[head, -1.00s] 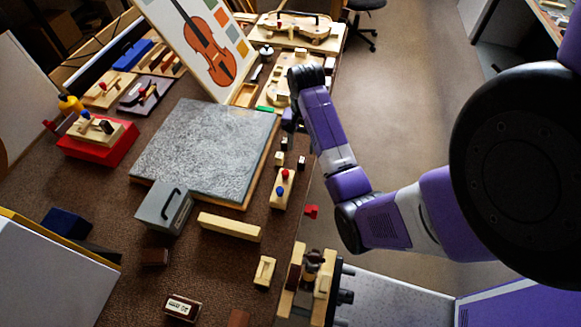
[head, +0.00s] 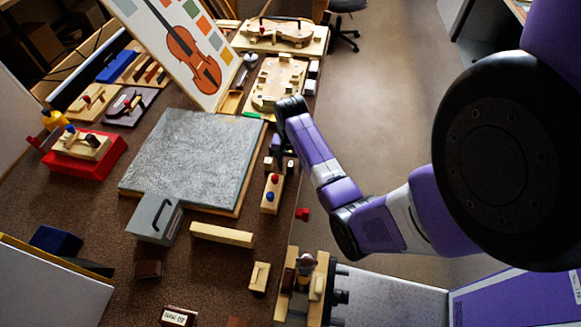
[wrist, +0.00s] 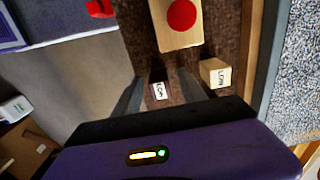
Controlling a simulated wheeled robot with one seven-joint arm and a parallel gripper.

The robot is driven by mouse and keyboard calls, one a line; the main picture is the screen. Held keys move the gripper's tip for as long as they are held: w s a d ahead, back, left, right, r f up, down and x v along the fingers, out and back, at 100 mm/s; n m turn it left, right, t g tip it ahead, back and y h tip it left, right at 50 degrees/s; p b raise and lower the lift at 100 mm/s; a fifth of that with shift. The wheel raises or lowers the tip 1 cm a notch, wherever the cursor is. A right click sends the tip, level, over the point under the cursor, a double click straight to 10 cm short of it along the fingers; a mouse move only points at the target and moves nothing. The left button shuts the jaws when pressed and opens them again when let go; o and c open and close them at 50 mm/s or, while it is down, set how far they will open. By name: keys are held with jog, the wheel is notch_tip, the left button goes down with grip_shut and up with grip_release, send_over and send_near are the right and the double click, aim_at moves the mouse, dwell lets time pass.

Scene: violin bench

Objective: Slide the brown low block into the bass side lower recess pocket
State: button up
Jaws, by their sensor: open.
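The brown low block (wrist: 159,87) is a small dark block with a white label, standing on the bench between and beyond my fingertips in the wrist view. It shows small in the head view (head: 290,167). My gripper (wrist: 160,90) is open and empty, with a finger on either side of the block's place in the picture; contact cannot be told. In the head view my gripper (head: 277,150) is low over the bench's right edge, partly hidden by my wrist. The pale violin body (head: 278,83) with its recesses lies farther back; I cannot make out the bass side lower pocket.
A pale labelled block (wrist: 215,73) stands right of the brown one in the wrist view. A wooden piece with a red dot (wrist: 180,15) lies just beyond. The grey stone slab (head: 190,155) is close on the left in the head view. A green strip (head: 252,115) lies behind.

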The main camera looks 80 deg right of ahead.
grip_shut()
jog(key=shift+r, duration=0.15)
